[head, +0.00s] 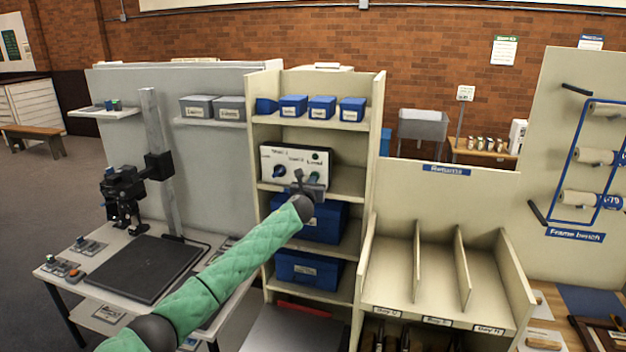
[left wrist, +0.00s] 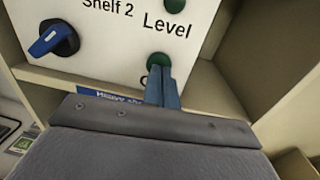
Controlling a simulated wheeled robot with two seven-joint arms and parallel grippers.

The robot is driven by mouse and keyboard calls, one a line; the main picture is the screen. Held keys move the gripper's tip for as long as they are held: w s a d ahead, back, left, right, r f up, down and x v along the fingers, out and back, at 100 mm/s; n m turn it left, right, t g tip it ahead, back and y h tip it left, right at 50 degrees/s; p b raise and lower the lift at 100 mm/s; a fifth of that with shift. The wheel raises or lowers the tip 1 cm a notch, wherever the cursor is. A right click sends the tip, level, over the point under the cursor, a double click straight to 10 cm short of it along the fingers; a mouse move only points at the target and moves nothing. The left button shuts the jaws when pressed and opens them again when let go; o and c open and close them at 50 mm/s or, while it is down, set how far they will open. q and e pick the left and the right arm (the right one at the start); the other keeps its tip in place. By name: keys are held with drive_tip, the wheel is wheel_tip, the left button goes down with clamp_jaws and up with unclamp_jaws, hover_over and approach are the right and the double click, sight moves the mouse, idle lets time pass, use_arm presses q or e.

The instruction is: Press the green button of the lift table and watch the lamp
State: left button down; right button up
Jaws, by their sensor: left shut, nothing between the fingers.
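A white control panel (head: 291,160) stands on a shelf of the cream rack. It has a blue knob (left wrist: 54,38) at left and a round green button (left wrist: 159,59) under the word "Level". A second dark green disc (left wrist: 174,4), perhaps the lamp, is cut off at the top of the left wrist view; it does not look lit. My left gripper (left wrist: 162,76) is shut and empty, its tips at the lower edge of the green button. I cannot tell whether they touch it. In the head view, my left gripper (head: 300,175) covers part of the panel's lower right.
Blue boxes (head: 322,107) stand on the shelf above, and larger blue boxes (head: 308,268) below. A grey platform (head: 290,332) is low in front of the rack. An empty divided returns rack (head: 390,270) stands at right, a work table (head: 60,290) at left.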

use_arm(q)
drive_tip(key=shift+w, duration=0.2)
use_arm(e)
drive_tip(key=shift+s+f, duration=0.1)
drive_tip(key=shift+f, duration=0.1)
drive_tip(key=shift+d, duration=0.1)
